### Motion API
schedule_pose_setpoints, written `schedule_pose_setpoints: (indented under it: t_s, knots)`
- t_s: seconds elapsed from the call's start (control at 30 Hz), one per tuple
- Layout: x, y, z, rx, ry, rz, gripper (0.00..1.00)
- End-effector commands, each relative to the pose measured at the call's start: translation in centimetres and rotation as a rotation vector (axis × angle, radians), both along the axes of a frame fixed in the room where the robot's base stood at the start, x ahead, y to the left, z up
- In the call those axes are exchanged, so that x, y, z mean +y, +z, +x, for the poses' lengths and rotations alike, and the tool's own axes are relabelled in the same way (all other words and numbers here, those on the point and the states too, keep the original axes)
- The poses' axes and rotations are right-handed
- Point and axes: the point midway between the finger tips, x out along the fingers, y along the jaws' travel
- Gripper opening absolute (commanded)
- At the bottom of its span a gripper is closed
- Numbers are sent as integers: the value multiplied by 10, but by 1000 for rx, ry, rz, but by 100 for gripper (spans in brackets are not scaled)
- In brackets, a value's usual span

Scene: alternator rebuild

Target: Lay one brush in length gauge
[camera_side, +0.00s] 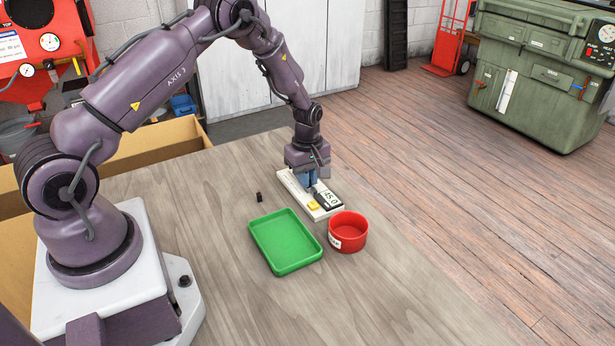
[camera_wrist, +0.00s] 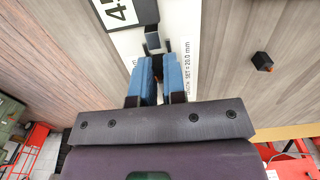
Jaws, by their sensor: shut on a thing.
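The length gauge (camera_side: 289,183) is a long white block on the wooden table with a digital display and a yellow button. It also shows in the wrist view (camera_wrist: 188,28), with printed text and a dark grey block between its edges. My gripper (camera_side: 308,184) points down over the gauge. Its blue fingers (camera_wrist: 157,68) are close together, shut on a brush that they almost wholly hide. I cannot tell whether that brush touches the gauge. Another small dark brush (camera_side: 259,197) stands on the table left of the gauge; it also shows in the wrist view (camera_wrist: 262,60).
A green tray (camera_side: 253,239) lies empty in front of the gauge. A red round bowl (camera_side: 348,236) with a white label stands close to the gauge's near end. The table (camera_side: 390,290) is clear at the front right. Cardboard boxes (camera_side: 165,140) stand behind its left edge.

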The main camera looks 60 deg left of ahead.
Motion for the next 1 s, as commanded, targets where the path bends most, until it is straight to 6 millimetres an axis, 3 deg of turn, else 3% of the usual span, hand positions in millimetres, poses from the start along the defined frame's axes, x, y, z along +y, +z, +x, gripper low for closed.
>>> schedule_pose_setpoints:
  t_s: [0.53,0.57,0.67,1.0]
  knots:
    - [0,-2,0,0,0,1,0]
    - [0,-2,0,0,0,1,16]
    - [0,-2,0,0,0,1,39]
    - [0,-2,0,0,0,0,41]
